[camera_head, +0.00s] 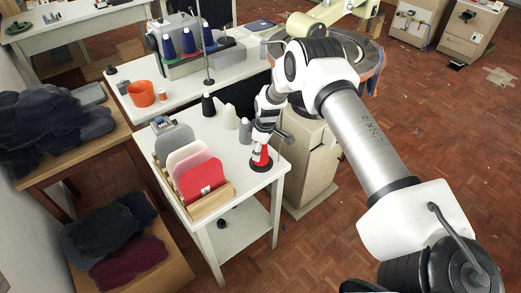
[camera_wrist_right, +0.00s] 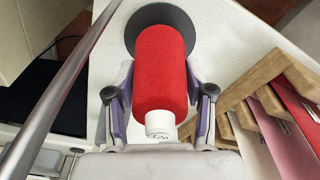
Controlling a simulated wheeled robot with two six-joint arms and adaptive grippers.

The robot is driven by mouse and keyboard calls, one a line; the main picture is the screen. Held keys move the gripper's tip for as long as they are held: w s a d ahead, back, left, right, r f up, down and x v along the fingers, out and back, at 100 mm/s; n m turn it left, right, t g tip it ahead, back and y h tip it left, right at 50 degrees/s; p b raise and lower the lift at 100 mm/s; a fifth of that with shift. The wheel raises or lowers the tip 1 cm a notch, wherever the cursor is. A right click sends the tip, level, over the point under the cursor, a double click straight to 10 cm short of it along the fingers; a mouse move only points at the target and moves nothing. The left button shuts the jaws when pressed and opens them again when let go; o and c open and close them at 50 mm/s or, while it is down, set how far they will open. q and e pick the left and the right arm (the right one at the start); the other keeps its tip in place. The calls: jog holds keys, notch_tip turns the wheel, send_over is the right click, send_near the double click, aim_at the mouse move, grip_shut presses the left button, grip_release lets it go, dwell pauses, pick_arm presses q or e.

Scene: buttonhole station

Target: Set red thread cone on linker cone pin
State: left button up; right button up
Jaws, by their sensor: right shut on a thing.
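The red thread cone (camera_head: 262,155) is at the front right of the white table, under my right gripper (camera_head: 263,146). In the right wrist view the red cone (camera_wrist_right: 160,70) has a white top marked 120 and stands between the two fingers (camera_wrist_right: 160,95), which are shut on it. Its far end is at a dark round disc (camera_wrist_right: 185,14) on the table; the disc also shows in the head view (camera_head: 261,166). I cannot tell whether the cone rests on it. No pin shows; any pin there is hidden by the cone. My left gripper is not in view.
A wooden rack (camera_head: 228,193) with red, pink and grey panels stands close left of the cone. A black cone (camera_head: 208,105), a white cone (camera_head: 230,118) and a grey cone (camera_head: 245,131) stand behind. An orange cup (camera_head: 141,94) is on the back table.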

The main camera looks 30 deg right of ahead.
jog(key=shift+f, duration=0.2)
jog(key=o, duration=1.3)
jog(key=r, duration=0.5)
jog(key=s+r, duration=0.1)
jog(key=r, duration=0.1)
jog(key=shift+d+r, duration=0.2)
jog(key=shift+r, duration=0.1)
jog(key=shift+w, duration=0.1)
jog(key=shift+f, duration=0.1)
